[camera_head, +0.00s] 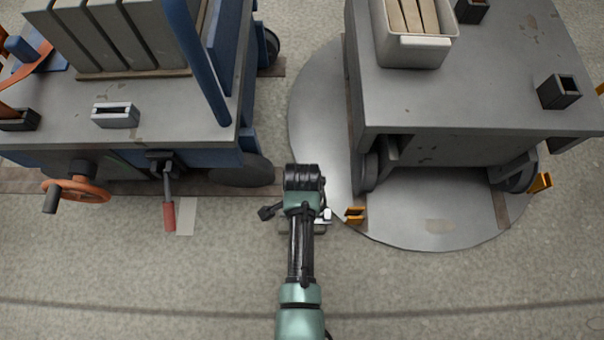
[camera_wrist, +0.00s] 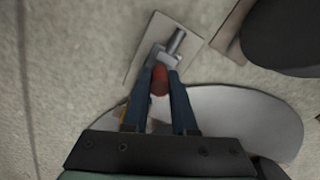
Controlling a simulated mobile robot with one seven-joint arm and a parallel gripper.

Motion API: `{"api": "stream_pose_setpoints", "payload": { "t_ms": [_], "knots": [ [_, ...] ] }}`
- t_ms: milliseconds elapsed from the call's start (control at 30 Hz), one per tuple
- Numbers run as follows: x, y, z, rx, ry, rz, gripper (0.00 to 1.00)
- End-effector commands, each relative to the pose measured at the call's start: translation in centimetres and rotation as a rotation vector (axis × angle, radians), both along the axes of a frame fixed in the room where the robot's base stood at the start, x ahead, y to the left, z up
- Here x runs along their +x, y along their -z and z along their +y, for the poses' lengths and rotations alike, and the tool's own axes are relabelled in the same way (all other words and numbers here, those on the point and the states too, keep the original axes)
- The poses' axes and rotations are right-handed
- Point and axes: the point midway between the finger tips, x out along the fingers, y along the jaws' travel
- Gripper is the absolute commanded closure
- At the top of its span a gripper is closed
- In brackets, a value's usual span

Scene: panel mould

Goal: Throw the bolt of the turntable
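The turntable (camera_head: 430,225) is a round grey metal disc in the floor at the right of the head view. Part of it also shows in the wrist view (camera_wrist: 240,110). At its left edge lies a pale floor plate (camera_wrist: 140,62) carrying the bolt, a grey metal rod (camera_wrist: 177,40) in a bracket with a red handle (camera_wrist: 159,80). My gripper (camera_wrist: 160,75) reaches down over the bolt. Its two blue fingers stand close on both sides of the red handle, which fills the gap between their tips. In the head view my arm hides most of the bolt.
A grey-topped cart (camera_head: 460,95) stands on the turntable. A blue cart (camera_head: 60,125) with upright panels stands at the left, with an orange handwheel (camera_head: 77,191) and a red-gripped lever (camera_head: 169,215). Orange brackets (camera_head: 355,214) stand at the disc's edge. The front floor is clear.

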Motion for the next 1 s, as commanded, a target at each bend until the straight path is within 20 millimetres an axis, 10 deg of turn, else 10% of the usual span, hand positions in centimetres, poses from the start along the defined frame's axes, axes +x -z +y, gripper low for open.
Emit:
{"api": "stream_pose_setpoints", "payload": {
  "t_ms": [1000],
  "knots": [
    [-0.11,0.01,-0.03,0.0,0.0,0.003,1.0]
  ]
}}
